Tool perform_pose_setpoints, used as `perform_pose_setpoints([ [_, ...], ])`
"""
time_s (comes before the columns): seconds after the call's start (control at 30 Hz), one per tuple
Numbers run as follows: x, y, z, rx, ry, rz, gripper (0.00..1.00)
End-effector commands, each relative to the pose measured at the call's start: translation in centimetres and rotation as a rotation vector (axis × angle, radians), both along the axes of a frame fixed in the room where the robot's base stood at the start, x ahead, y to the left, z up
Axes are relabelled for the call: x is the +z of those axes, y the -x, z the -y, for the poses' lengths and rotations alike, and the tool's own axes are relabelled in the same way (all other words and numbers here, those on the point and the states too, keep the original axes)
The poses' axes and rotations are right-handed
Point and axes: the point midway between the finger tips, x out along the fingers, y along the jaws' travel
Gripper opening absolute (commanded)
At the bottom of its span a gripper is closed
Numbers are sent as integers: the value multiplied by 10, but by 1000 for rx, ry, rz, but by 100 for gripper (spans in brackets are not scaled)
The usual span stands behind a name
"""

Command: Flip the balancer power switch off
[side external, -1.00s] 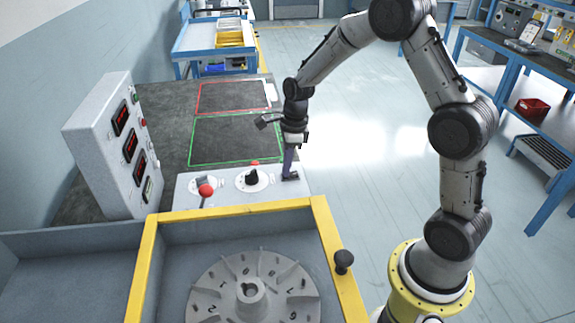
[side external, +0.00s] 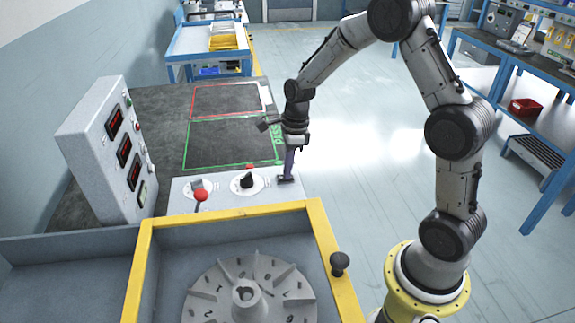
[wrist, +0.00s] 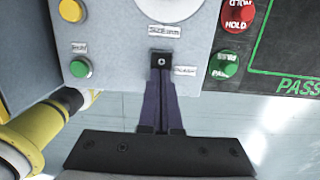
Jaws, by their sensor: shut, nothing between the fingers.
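My gripper (side external: 286,179) points down at the right end of the grey control panel (side external: 222,206), with its fingers together and nothing seen between them. In the wrist view, the closed fingertips (wrist: 161,60) are over the panel face below a "SIZE mm" label, beside a small blurred label (wrist: 185,71). No power switch shows clearly; the fingertips cover the spot beside that label. I cannot tell whether they touch anything there. The panel also carries a red-ball lever (side external: 201,195) and a black knob (side external: 247,181) on a white dial, left of my gripper.
Green (wrist: 80,67) and yellow (wrist: 72,10) buttons lie left of the fingertips, red HOLD (wrist: 238,16) and green PASS (wrist: 225,65) buttons right. A display box (side external: 108,150) stands left. A yellow-edged bin (side external: 235,208) with a finned rotor (side external: 250,292) is in front.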

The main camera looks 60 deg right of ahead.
Motion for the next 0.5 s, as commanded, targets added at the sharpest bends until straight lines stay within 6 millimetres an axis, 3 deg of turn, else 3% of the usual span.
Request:
perform_pose_setpoints([
  [0.17, 13, 0, 1, 1, 1, 4, 0],
  [0.5, 82, 6, 8, -1, 1, 4, 0],
])
